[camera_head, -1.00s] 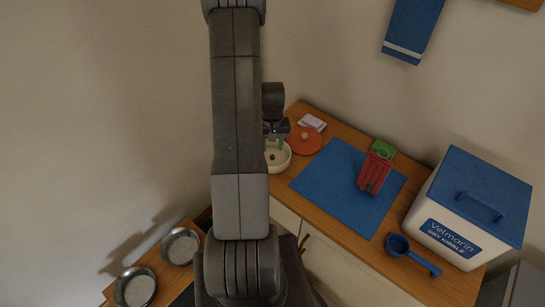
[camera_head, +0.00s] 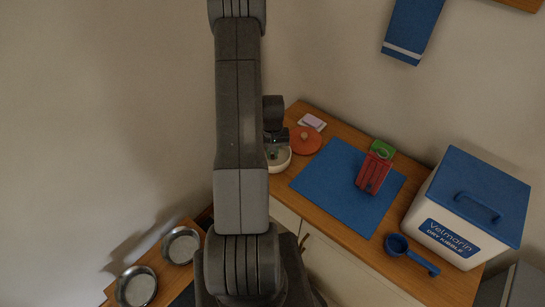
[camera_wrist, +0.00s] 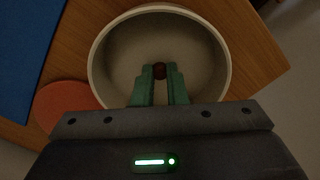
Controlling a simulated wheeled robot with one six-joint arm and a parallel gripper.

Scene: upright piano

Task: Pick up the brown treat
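The brown treat (camera_wrist: 159,70) is a small dark reddish-brown piece inside a pale round bowl (camera_wrist: 112,32) in the wrist view. My gripper (camera_wrist: 159,74) reaches down into the bowl with its green fingers. The fingertips are close together, one on each side of the treat, with no clear gap showing, and appear shut on it. The treat looks low in the bowl; I cannot tell whether it touches the bottom. In the head view the bowl (camera_head: 283,164) is partly hidden behind my arm, and the treat cannot be made out.
An orange round lid (camera_head: 306,141) lies beside the bowl. A blue mat (camera_head: 335,190) holds a red and green item (camera_head: 374,172). A white kibble bin (camera_head: 465,210) with a blue lid and a blue scoop (camera_head: 410,252) stand right. Two metal bowls (camera_head: 180,246) are lower left.

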